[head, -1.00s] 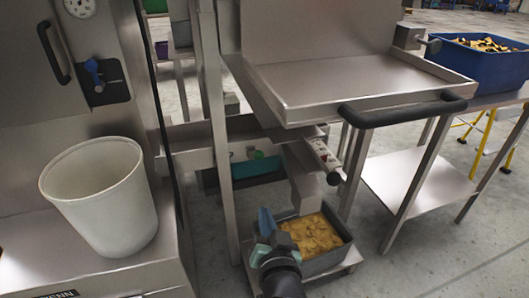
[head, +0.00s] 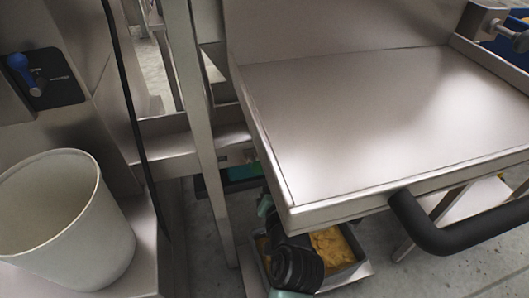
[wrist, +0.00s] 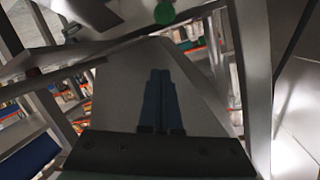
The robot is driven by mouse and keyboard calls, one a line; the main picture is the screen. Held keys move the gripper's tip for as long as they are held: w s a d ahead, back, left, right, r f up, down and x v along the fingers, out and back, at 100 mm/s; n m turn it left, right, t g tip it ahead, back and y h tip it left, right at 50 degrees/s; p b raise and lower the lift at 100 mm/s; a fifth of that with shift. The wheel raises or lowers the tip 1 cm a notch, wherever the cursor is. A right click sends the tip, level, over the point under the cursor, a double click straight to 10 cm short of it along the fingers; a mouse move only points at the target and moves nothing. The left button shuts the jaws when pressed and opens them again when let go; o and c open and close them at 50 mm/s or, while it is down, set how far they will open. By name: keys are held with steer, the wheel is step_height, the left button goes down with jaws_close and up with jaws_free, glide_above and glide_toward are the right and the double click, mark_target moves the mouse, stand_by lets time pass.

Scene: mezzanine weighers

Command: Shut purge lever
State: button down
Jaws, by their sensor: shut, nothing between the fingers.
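A blue-handled lever (head: 20,70) sits on a black plate on the steel cabinet at the left of the head view, with its knob up. I cannot tell whether this is the purge lever. My gripper (wrist: 160,72) shows in the wrist view as two dark blue fingers side by side, shut and empty. They lie in front of a pale grey sloping surface (wrist: 195,75), and contact is unclear. In the head view my arm reaches below the steel tray, whose edge hides the fingers. A round green knob or button (wrist: 164,12) shows at the top of the wrist view.
The wide steel tray (head: 370,120) with a black bar handle (head: 440,235) overhangs my arm. A grey bin of yellow pieces (head: 335,245) stands low beside my arm. A white bucket (head: 70,225) stands at the left. A steel post (head: 195,110) rises left of the tray.

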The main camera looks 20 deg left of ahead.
mark_target(255, 164)
steer(key=shift+s, duration=0.1)
steer(key=shift+w+a+f+b, duration=0.8)
steer(key=shift+w+f+b, duration=0.05)
steer(key=shift+w, duration=0.2)
steer(key=shift+w+a+f+b, duration=0.75)
steer(key=shift+w+f+b, duration=0.15)
steer(key=shift+w, duration=0.2)
steer(key=shift+w+a+f+b, duration=0.8)
steer(key=shift+w+f, duration=0.05)
steer(key=shift+w, duration=0.2)
steer(key=shift+f, duration=0.1)
steer(key=shift+s+d+f+t+b, duration=0.2)
steer(key=shift+f+t+b, duration=0.1)
steer(key=shift+b, duration=0.8)
